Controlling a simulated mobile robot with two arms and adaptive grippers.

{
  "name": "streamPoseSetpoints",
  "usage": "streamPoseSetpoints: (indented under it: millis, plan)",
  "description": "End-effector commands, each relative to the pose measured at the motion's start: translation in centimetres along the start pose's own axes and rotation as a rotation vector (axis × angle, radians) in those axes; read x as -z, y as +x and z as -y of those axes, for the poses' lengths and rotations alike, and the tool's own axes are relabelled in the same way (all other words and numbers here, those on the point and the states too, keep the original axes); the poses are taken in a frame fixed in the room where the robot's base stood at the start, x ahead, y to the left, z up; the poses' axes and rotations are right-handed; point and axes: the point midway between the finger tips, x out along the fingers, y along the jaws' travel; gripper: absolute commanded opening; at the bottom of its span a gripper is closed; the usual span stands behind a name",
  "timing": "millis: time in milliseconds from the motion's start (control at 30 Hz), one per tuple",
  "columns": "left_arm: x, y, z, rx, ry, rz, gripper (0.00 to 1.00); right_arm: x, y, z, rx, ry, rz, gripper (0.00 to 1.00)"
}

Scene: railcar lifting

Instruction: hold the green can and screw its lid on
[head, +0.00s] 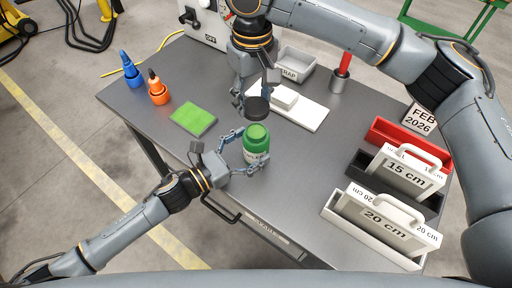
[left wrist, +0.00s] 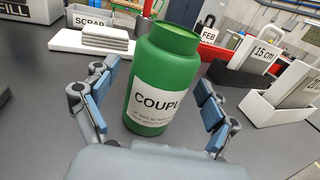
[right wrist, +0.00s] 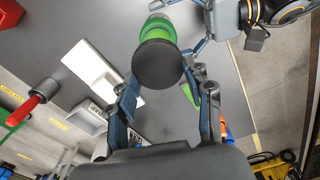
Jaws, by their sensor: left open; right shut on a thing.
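The green can (head: 257,146) stands upright on the metal table, with a white label reading "COUPL…" in the left wrist view (left wrist: 157,85). Its top shows no lid on it. My left gripper (head: 250,150) is open, with one finger on either side of the can; in the left wrist view both fingers stand apart from it. My right gripper (head: 254,100) is shut on the black lid (head: 257,108) and holds it above and slightly behind the can. In the right wrist view the lid (right wrist: 158,64) covers part of the can (right wrist: 157,28).
A green pad (head: 193,119), an orange bottle (head: 158,91) and a blue bottle (head: 130,70) are at the left. A white board (head: 300,113), a scrap tray (head: 296,68) and a red-handled tool in a cup (head: 340,78) are behind. Gauge boxes (head: 378,225) fill the right.

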Motion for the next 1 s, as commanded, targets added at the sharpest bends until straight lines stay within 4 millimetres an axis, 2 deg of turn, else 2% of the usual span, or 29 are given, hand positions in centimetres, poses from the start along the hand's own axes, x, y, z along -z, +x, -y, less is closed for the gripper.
streamPoseSetpoints:
  millis: [200, 533, 933, 1000]
  plan:
    - [0.0, 1.8, 0.0, 0.0, -0.001, 0.0, 0.86, 0.0, 0.0, 0.0, 0.0, 0.0, 0.0, 0.33]
    - [0.0, 1.9, 0.0, 0.0, 0.0, -0.001, 0.86, 0.0, 0.0, 0.0, 0.0, 0.0, 0.0, 0.33]
    - [0.0, 1.9, 0.0, 0.0, -0.001, -0.001, 0.04, 0.0, 0.0, 0.0, 0.0, 0.0, 0.0, 0.33]
    - [0.0, 1.9, 0.0, 0.0, -0.001, -0.001, 0.01, 0.0, 0.0, 0.0, 0.0, 0.0, 0.0, 0.33]
